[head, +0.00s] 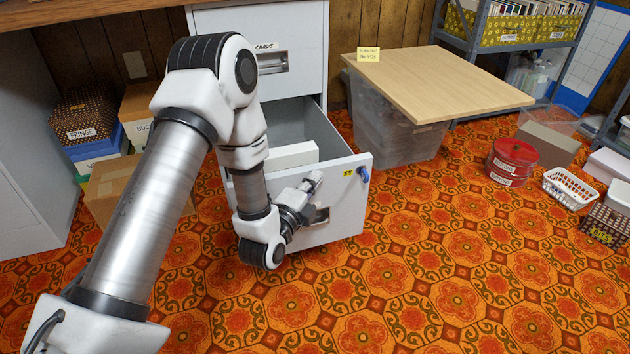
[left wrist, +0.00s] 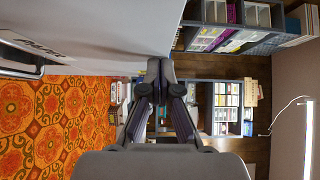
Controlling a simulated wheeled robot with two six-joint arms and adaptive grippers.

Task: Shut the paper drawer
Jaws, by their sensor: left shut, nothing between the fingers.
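The paper drawer (head: 345,215) is the lower drawer of a grey filing cabinet and stands pulled out, its front well forward of the cabinet. A white box (head: 291,156) lies inside it. A yellow label and a blue item (head: 363,174) are on the front's upper right. My left gripper (head: 313,182) is at the drawer front, near its handle; I cannot tell whether it touches. In the left wrist view the left gripper (left wrist: 158,75) is shut and empty, with a pale panel beside it. My arm hides the drawer's left part. My right gripper is not in view.
The upper drawer (head: 300,50), labelled as cards, is closed. A wooden board on a clear bin (head: 400,140) stands to the right. Boxes (head: 85,120) stand at the left. A red tin (head: 511,160) and baskets are far right. The patterned floor in front is clear.

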